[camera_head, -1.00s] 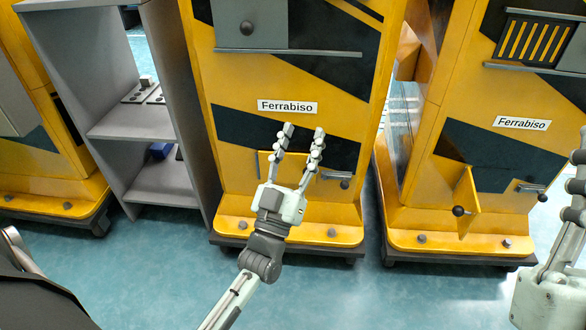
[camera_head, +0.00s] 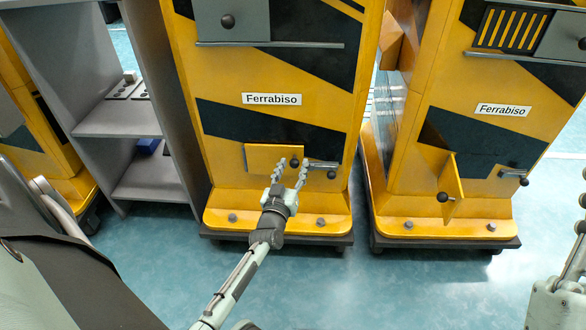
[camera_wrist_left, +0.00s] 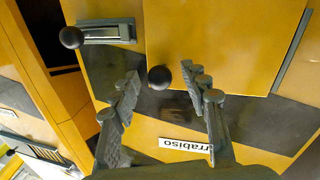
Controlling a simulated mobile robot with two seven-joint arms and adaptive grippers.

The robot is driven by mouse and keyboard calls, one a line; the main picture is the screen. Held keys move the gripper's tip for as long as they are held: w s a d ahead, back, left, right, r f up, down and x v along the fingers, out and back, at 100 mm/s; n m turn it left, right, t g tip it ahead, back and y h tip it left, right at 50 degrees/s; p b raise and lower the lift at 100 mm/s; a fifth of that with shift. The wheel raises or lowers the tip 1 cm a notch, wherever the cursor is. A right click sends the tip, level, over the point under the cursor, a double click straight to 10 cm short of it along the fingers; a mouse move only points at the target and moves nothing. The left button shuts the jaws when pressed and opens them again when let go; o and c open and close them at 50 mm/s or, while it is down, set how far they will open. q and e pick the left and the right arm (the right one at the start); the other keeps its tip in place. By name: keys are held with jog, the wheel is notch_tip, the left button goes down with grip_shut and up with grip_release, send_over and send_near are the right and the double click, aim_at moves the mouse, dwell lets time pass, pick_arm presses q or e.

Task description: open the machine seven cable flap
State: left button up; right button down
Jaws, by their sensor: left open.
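The middle yellow machine (camera_head: 271,196) has a closed yellow cable flap (camera_head: 262,157) low on its front. The flap also shows in the left wrist view (camera_wrist_left: 220,40), with a dark round knob (camera_wrist_left: 160,77) at its edge. My left gripper (camera_head: 293,169) is open in front of the flap's right part. In the wrist view its fingers stand on either side of the knob, with visible gaps. A grey latch handle (camera_head: 322,165) with a dark knob lies just right of the flap. My right gripper (camera_head: 582,225) is partly cut off at the right edge. No machine number is legible.
The right yellow machine (camera_head: 478,205) has a similar flap (camera_head: 452,187) swung open. A grey shelf (camera_head: 120,120) stands left of the middle machine. A grey ledge (camera_head: 270,44) crosses the middle machine above. Blue floor in front is clear.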

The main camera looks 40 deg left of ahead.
pick_arm(q)
jog(key=shift+w, duration=0.1)
grip_shut()
dwell(0.3)
